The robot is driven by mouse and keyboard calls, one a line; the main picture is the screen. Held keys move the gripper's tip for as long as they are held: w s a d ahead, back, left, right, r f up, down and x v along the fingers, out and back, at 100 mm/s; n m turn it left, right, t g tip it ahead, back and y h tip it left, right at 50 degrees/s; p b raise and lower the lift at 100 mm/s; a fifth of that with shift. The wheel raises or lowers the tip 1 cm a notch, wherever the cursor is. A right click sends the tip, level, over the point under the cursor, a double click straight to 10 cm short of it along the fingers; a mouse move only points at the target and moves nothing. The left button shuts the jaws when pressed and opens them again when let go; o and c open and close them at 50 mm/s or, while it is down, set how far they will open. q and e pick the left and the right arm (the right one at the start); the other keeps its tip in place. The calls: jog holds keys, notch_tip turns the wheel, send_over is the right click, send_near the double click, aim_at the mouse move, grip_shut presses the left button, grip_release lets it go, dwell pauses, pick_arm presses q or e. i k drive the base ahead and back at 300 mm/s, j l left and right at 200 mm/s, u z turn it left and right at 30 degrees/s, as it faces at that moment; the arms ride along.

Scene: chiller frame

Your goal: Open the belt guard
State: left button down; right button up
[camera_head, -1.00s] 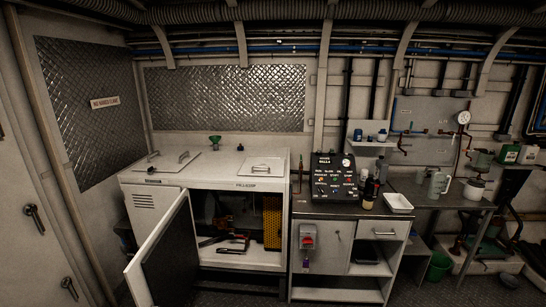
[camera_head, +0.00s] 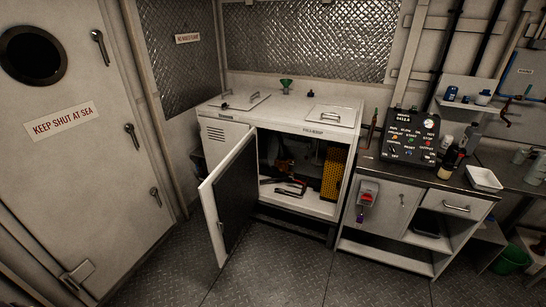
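The chiller frame is a white cabinet (camera_head: 228,139) with its front door (camera_head: 213,210) swung open toward me and to the left. Inside, a yellow perforated panel (camera_head: 333,176), which looks like the belt guard, stands upright at the right of the opening. Dark parts and tools with red or orange handles (camera_head: 290,188) lie on the cabinet floor left of it. The inside is dark, so what lies behind the yellow panel is hidden. Neither of my grippers shows in the view.
A control panel (camera_head: 409,137) stands on the counter to the right, above a red switch (camera_head: 367,190). A white tray (camera_head: 484,179) and bottles are beside it. A door marked "KEEP SHUT AT SEA" (camera_head: 62,121) is at left. The floor (camera_head: 285,275) in front is clear.

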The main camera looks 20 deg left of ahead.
aim_at(336, 159)
jog(key=i+j+z, duration=0.15)
jog(key=j, duration=0.6)
jog(key=i+j+z, duration=0.1)
jog(key=i+j, duration=0.15)
jog(key=j, duration=0.55)
jog(key=i+j+z, duration=0.15)
jog(key=j, duration=0.6)
jog(key=i+j+z, duration=0.1)
jog(key=j, duration=0.7)
jog(key=j+z, duration=0.15)
jog(key=j, duration=0.65)
jog(key=i, duration=0.05)
